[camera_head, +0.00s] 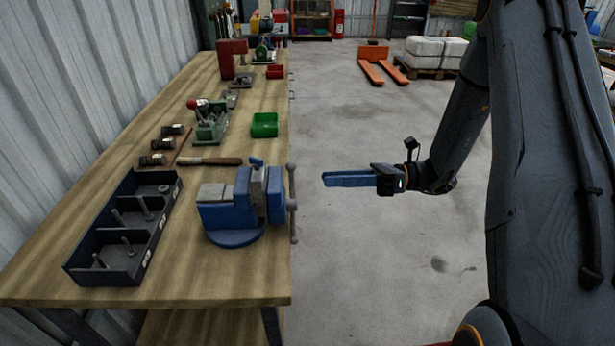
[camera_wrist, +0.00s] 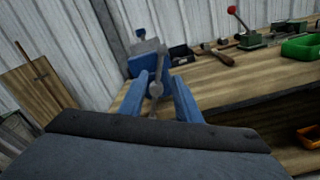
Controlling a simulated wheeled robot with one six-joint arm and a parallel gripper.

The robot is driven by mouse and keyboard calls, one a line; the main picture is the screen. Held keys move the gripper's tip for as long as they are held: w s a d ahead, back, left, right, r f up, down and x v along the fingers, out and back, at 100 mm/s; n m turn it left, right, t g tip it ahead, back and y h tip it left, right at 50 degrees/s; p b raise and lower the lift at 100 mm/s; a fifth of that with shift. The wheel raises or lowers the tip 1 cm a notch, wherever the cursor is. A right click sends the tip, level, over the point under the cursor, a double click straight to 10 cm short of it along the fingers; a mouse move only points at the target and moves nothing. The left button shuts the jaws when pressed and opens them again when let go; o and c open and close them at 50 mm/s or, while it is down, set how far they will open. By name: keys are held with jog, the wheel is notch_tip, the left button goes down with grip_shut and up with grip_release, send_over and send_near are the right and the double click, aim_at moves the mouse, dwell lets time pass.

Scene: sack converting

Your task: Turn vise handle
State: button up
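A blue vise (camera_head: 240,205) stands on the near right edge of the wooden bench. Its grey bar handle (camera_head: 293,205) hangs upright off the bench edge, with a knob at each end. My gripper (camera_head: 326,179), with blue fingers, is in the air over the floor to the right of the handle, pointing at it and apart from it. In the wrist view the vise (camera_wrist: 148,62) and its tilted handle (camera_wrist: 156,88) show between my two blue fingers (camera_wrist: 160,85), which are spread apart with nothing between them. The handle's lower end is partly hidden there.
The wooden bench (camera_head: 262,275) carries a black divided tray (camera_head: 160,225), a wood-handled tool (camera_head: 212,161), a green machine (camera_head: 211,125) and a green bin (camera_head: 264,125). Grey floor (camera_head: 370,270) is open right of the bench. An orange pallet jack (camera_head: 378,65) stands far back.

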aim_at(292, 204)
jog(key=a+p, duration=0.2)
jog(key=a, duration=0.5)
jog(key=shift+a, duration=0.2)
jog(key=shift+w, duration=0.1)
grip_shut()
jog(key=shift+d, duration=0.1)
